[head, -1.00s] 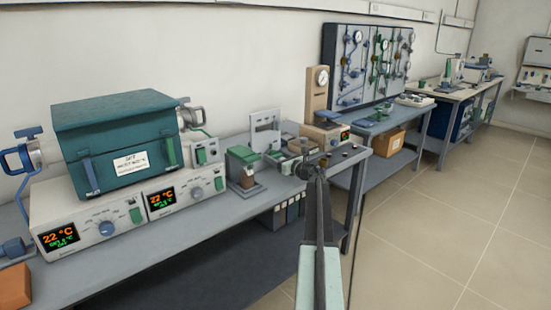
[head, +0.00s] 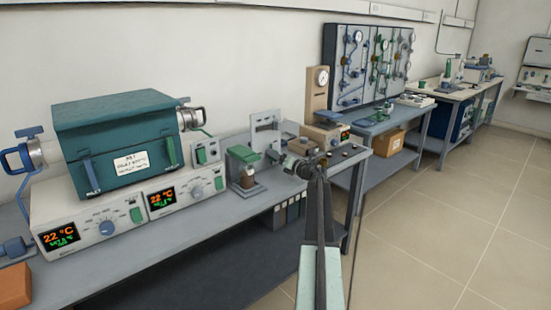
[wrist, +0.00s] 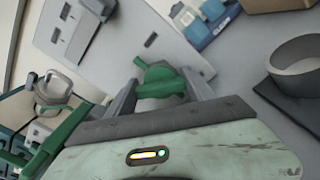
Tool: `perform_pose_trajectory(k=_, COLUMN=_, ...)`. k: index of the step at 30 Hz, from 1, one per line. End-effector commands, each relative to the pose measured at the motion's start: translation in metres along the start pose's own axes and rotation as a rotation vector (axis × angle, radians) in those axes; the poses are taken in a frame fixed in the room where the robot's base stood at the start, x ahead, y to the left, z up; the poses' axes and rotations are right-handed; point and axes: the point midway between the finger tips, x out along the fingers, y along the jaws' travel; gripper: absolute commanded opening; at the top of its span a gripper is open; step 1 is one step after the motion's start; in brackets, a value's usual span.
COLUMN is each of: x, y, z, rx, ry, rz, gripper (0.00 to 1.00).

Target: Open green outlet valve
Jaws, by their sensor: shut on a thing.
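In the wrist view a green valve handle (wrist: 160,82) sits on a round grey body between my two fingers. My gripper (wrist: 162,92) is shut on this green handle, one finger on each side. In the head view my gripper (head: 301,163) is over the near bench, right of the green-topped stand. The gripped handle cannot be made out clearly there, as my gripper and arm cover that spot.
The teal furnace (head: 120,140) stands on two control boxes reading 22 °C, left on the bench. A green-topped stand (head: 243,153) and a slotted light plate (head: 265,130) are nearby. The floor at right is clear.

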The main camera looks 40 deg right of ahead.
Motion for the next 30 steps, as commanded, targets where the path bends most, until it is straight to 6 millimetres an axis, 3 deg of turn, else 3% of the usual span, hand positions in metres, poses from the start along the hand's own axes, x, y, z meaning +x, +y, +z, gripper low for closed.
perform_pose_trajectory(k=18, x=0.0009, y=-0.0025, z=0.001, rx=0.582, ry=-0.004, rz=0.001, gripper=0.21)
perform_pose_trajectory(k=30, x=0.0005, y=-0.0037, z=0.0007, rx=0.856, ry=-0.005, rz=0.001, gripper=0.21)
